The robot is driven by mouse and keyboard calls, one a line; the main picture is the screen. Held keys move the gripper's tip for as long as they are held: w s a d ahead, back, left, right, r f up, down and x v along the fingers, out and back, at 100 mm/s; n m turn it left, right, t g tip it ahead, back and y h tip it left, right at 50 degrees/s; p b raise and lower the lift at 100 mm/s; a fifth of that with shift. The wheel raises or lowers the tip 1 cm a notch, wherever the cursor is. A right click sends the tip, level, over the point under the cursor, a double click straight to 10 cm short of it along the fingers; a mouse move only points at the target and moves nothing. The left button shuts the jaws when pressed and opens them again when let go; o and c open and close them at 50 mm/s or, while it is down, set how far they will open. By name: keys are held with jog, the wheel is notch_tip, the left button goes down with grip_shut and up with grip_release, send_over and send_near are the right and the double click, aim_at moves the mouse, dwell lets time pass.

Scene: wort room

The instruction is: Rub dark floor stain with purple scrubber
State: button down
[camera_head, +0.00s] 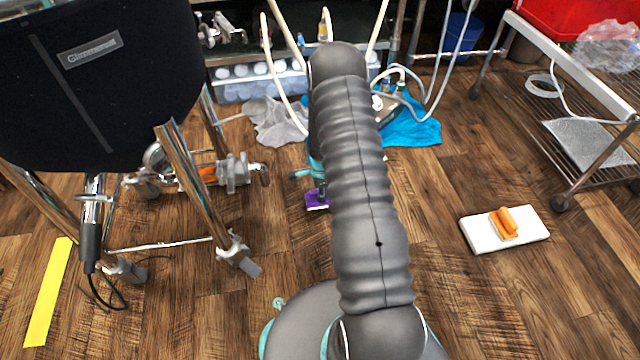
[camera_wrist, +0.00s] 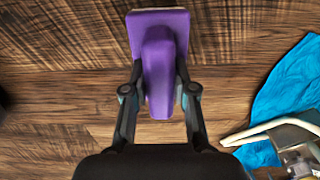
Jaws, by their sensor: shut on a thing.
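The purple scrubber (camera_wrist: 158,62) is held between the two fingers of my gripper (camera_wrist: 160,92) in the wrist view. Its narrow handle is between the fingers, and its wider block with a pale edge lies at the far end. In the head view, the scrubber (camera_head: 316,201) shows at floor level just left of my arm, with part of my gripper (camera_head: 318,180) above it. I cannot tell whether it touches the floor. No distinct dark stain stands out from the dark wood grain; my arm and the scrubber hide part of the floor.
A blue cloth (camera_head: 412,130) and a grey cloth (camera_head: 275,122) lie behind. A dark vessel (camera_head: 100,85) on metal legs stands left. A white board (camera_head: 480,236) with an orange item lies right, near a wire-shelf cart (camera_head: 590,150). Floor between is clear.

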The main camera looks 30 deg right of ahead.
jog(key=shift+s+r+p, duration=0.15)
jog(key=shift+r+p, duration=1.05)
jog(key=shift+r, duration=1.35)
